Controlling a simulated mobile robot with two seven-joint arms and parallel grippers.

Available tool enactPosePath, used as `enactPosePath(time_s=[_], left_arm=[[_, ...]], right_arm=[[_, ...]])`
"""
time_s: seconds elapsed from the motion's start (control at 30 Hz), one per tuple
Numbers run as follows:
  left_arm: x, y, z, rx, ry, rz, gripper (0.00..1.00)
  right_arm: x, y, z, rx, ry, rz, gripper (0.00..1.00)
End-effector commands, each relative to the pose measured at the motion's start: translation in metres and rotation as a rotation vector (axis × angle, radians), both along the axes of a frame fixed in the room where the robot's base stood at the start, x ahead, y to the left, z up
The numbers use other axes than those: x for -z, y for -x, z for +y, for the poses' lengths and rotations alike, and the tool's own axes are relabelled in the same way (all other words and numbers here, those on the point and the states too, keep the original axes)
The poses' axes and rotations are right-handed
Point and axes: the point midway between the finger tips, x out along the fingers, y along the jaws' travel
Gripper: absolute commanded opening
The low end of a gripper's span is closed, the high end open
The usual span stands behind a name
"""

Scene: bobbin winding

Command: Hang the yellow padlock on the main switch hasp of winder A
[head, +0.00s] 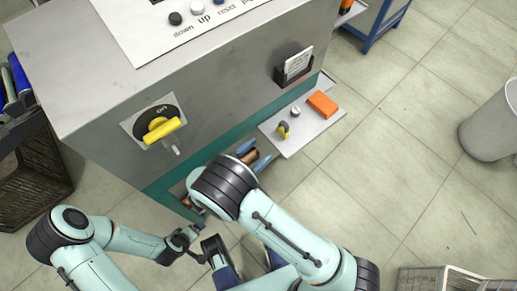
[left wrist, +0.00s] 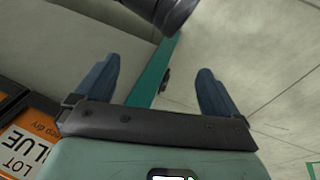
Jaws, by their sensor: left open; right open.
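The yellow padlock (head: 284,130) lies on a light shelf (head: 288,147) at the lower right of winder A (head: 225,75) in the head view. The main switch (head: 158,125) is on the winder's front, with a yellow handle on a black dial reading "on". The small metal hasp (head: 173,149) sticks out just below the handle. My right gripper (head: 253,156) is open, its blue fingers showing past my wrist, left of the padlock and apart from it. My left gripper (left wrist: 157,68) is open with nothing between its fingers in the left wrist view.
An orange block (head: 322,104) and a small grey knob-like part (head: 295,111) share the shelf with the padlock. A card holder (head: 295,66) is on the winder's front. A dark crate (head: 30,180) stands at left, a pale bin (head: 490,125) at right. Floor between is clear.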

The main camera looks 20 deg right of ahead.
Motion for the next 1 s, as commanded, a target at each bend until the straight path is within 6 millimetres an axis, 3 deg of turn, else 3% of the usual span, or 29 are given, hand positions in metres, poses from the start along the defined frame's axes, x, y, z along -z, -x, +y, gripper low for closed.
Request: enactPosePath(time_s=[0.43,0.6,1.0], left_arm=[[0.011,0.012,0.002,-0.002,0.001,0.041,0.96],[-0.003,0.001,0.000,0.000,0.000,0.001,0.96],[-0.010,-0.008,-0.001,0.001,-0.002,-0.028,0.96]], right_arm=[[-0.001,-0.017,-0.047,0.003,-0.001,0.000,0.66],[-0.003,-0.025,-0.066,0.003,0.000,0.000,0.66],[-0.001,-0.032,-0.083,0.000,-0.002,0.001,0.66]])
